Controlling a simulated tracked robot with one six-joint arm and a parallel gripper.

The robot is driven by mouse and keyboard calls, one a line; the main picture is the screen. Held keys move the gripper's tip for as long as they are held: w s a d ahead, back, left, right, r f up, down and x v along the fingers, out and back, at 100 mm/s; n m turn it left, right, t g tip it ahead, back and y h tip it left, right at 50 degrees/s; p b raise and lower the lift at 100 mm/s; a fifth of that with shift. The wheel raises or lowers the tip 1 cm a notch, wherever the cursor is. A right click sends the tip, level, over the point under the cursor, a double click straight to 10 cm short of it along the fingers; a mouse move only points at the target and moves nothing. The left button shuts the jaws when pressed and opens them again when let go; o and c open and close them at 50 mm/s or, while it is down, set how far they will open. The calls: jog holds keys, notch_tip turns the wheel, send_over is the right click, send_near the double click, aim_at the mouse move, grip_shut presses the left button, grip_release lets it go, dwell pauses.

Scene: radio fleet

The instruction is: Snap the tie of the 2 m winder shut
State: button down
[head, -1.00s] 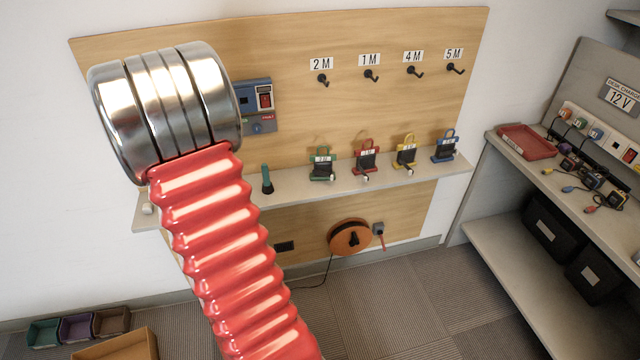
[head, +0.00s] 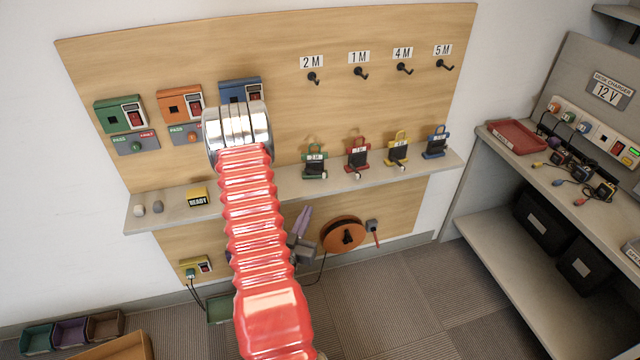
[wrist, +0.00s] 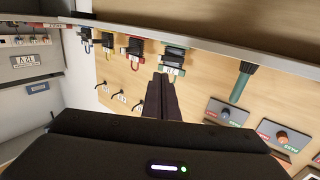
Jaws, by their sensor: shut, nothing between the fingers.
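The green-framed winder (head: 315,163) stands on the wall shelf below the hook labelled 2 M; its own label is too small to read surely. It also shows upside down in the wrist view (wrist: 176,57). A green loop rises from its top in the head view; whether its tie is open or shut is too small to tell.
The red (head: 358,154), yellow (head: 397,149) and blue (head: 436,143) winders stand to the right on the shelf (head: 285,187). An orange reel (head: 343,235) hangs below. A teal-handled tool (wrist: 243,80) is near the green winder. The hooks (head: 313,78) above are empty.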

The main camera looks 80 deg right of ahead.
jog(key=shift+d, duration=0.1)
jog(key=d, duration=1.3)
jog(key=shift+s+d, duration=0.2)
jog(key=shift+d, duration=0.2)
jog(key=shift+s+d, duration=0.4)
jog(key=shift+d, duration=0.4)
jog(key=shift+s+d, duration=0.4)
jog(key=shift+d, duration=0.4)
jog(key=shift+s+a, duration=0.1)
jog(key=shift+a, duration=0.45)
jog(key=s+a, duration=0.4)
jog(key=a, duration=0.8)
jog(key=shift+s, duration=0.25)
